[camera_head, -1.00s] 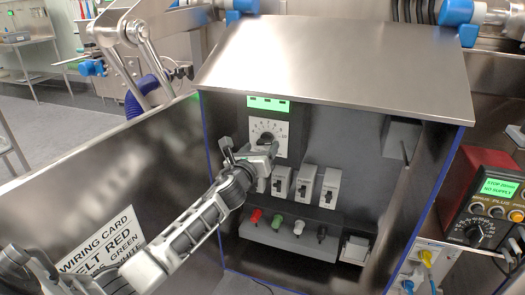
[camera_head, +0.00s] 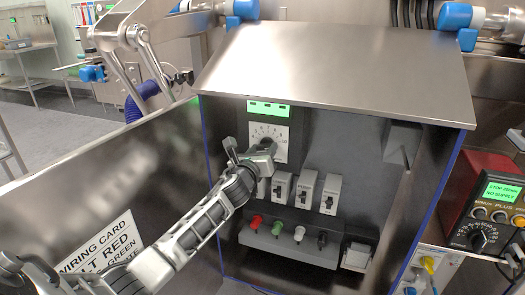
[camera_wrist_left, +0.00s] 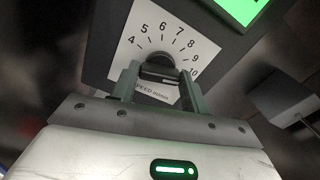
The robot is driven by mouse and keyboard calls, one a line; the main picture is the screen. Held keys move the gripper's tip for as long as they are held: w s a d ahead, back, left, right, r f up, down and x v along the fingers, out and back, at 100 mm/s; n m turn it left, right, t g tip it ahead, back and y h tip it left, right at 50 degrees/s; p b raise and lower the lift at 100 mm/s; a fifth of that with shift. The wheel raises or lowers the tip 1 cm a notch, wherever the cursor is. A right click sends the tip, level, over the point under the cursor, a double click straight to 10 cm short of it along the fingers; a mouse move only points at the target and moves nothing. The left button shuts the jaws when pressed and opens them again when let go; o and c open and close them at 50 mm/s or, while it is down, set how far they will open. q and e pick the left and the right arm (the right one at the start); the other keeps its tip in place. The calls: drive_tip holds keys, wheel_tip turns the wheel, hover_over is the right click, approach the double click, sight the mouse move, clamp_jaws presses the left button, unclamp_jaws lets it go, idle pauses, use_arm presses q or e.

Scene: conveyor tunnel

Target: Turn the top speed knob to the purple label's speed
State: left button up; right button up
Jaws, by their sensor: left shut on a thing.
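The speed knob (camera_wrist_left: 161,66) is a dark round knob on a white dial plate (camera_wrist_left: 185,38) marked from 4 to 10. In the head view the dial plate (camera_head: 281,135) sits below a lit green display (camera_head: 268,108) inside the cabinet. My left gripper (camera_head: 262,150) is at the knob, and in the wrist view its fingers (camera_wrist_left: 157,80) are shut on the knob's sides. The knob's pointer is hidden or too dark to read. No purple label shows in these frames. My right gripper is not in view.
Several white switches (camera_head: 305,188) sit just below the dial. Red, green, white and black sockets (camera_head: 277,229) line a ledge under them. The open cabinet door (camera_head: 160,170) with a wiring card (camera_head: 100,255) stands left. A red-cased meter (camera_head: 492,205) is at the right.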

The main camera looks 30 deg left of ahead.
use_arm(q)
drive_tip(key=shift+n, duration=1)
drive_tip(key=n, duration=0.3)
drive_tip(key=shift+n, duration=0.3)
drive_tip(key=n+p, duration=0.1)
drive_tip(key=n, duration=0.9)
drive_tip(key=shift+p, duration=0.35)
drive_tip(key=n, duration=0.3)
drive_tip(key=shift+n+p, duration=0.3)
drive_tip(key=shift+p, duration=0.05)
drive_tip(key=n, duration=0.3)
drive_tip(key=shift+p, duration=0.4)
drive_tip(key=shift+f+n, duration=0.1)
drive_tip(key=shift+n, duration=1)
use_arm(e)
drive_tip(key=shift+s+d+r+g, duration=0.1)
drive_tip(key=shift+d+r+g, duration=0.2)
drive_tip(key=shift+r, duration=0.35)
